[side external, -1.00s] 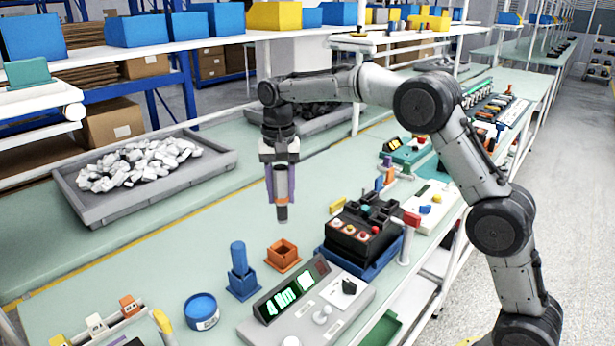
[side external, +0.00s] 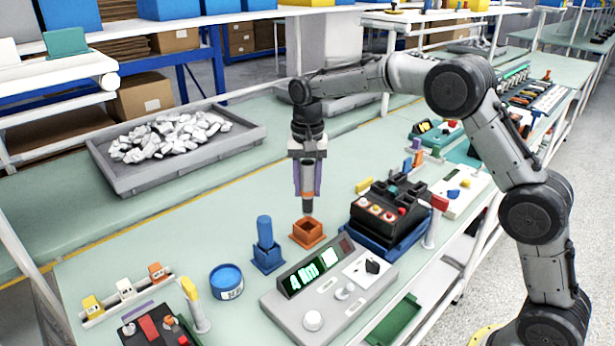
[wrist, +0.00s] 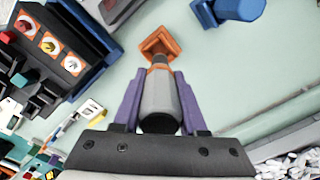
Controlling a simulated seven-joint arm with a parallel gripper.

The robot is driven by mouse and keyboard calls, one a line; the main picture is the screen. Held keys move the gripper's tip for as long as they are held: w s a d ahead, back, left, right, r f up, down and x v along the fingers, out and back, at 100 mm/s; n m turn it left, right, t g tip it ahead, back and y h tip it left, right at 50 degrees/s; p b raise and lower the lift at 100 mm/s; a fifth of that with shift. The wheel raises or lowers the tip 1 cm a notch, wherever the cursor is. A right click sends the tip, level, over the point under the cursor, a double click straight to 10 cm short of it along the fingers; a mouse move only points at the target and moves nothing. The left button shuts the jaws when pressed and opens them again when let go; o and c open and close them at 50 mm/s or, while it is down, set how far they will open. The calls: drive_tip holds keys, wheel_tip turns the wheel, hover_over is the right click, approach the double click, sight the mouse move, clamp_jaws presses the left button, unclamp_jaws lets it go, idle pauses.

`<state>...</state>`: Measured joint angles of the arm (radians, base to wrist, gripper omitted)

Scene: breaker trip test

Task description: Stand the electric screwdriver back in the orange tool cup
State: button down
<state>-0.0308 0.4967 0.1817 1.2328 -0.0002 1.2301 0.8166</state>
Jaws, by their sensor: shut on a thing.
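The electric screwdriver (side external: 307,180) is grey and dark, and hangs upright, tip down. My gripper (side external: 307,188) is shut on it, with a purple finger on each side. The square orange tool cup (side external: 309,238) stands on the bench directly below. The screwdriver's lower end is at or just above the cup's opening; I cannot tell whether it has entered. In the wrist view the screwdriver (wrist: 158,98), with an orange band near its far end, points at the orange cup (wrist: 160,42) and partly covers it. The fingers (wrist: 157,88) hold its body.
A blue holder with a blue cylinder (side external: 265,240) stands just left of the cup. A grey meter console (side external: 325,300) is in front, and a black button box on a blue base (side external: 388,215) is to the right. A grey tray of white parts (side external: 175,150) lies back left.

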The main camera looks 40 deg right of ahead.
sight(308, 163)
drive_tip(key=shift+f, duration=0.9)
drive_tip(key=shift+f, duration=2.75)
idle(0.8)
drive_tip(key=shift+c, duration=1.9)
unclamp_jaws()
drive_tip(key=shift+f, duration=0.1)
wheel_tip(308, 163, up, 14)
